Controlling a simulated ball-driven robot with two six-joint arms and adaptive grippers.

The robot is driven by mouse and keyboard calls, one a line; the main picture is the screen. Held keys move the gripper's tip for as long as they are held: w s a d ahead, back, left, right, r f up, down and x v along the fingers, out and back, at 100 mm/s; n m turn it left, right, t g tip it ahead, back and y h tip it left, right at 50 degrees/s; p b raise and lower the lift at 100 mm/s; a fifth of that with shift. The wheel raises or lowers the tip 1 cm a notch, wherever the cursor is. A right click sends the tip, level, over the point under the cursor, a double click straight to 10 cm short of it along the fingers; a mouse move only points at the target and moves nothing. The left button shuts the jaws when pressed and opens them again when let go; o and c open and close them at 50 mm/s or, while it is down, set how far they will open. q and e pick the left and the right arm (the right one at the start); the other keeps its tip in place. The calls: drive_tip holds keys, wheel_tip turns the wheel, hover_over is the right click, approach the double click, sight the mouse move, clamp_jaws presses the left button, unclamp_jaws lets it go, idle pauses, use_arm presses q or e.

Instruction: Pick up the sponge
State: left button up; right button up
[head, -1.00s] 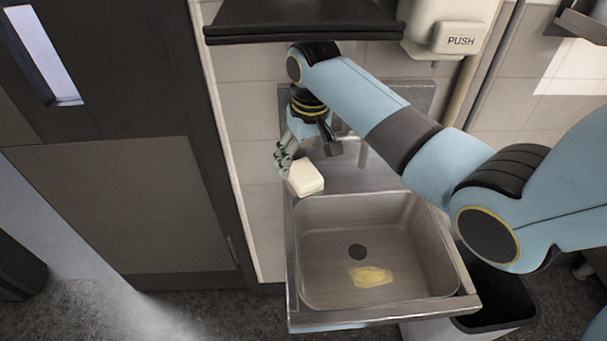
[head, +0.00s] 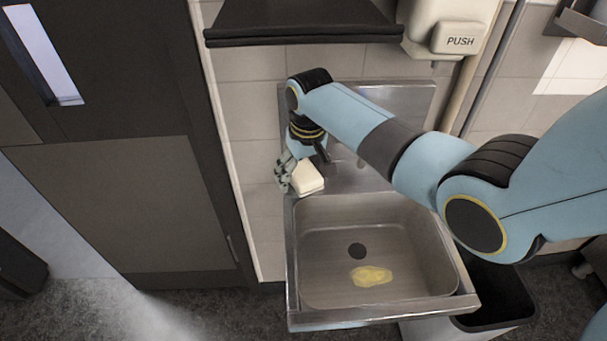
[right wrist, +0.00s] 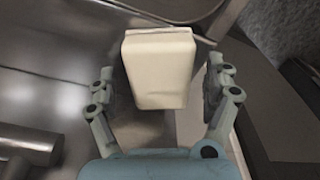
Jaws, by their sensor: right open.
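The sponge (head: 308,178) is a cream-white block on the back left corner of the steel sink ledge. It also shows in the right wrist view (right wrist: 158,70), between the fingers. My right gripper (head: 287,180) is at the sponge, its one visible finger just left of it in the head view. In the right wrist view my right gripper (right wrist: 158,92) is open, with one finger on each side of the sponge and a gap to each. My left gripper is not in view.
The steel sink (head: 380,240) has a drain and a yellow patch (head: 371,276) in its basin. A faucet (right wrist: 30,145) stands close beside the gripper. A dark shelf (head: 300,22) and a PUSH dispenser (head: 455,35) hang above. A dark bin (head: 495,295) stands at right.

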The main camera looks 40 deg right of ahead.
drive_tip(key=shift+f, duration=0.1)
drive_tip(key=shift+c, duration=0.3)
drive_tip(key=c, duration=1.2)
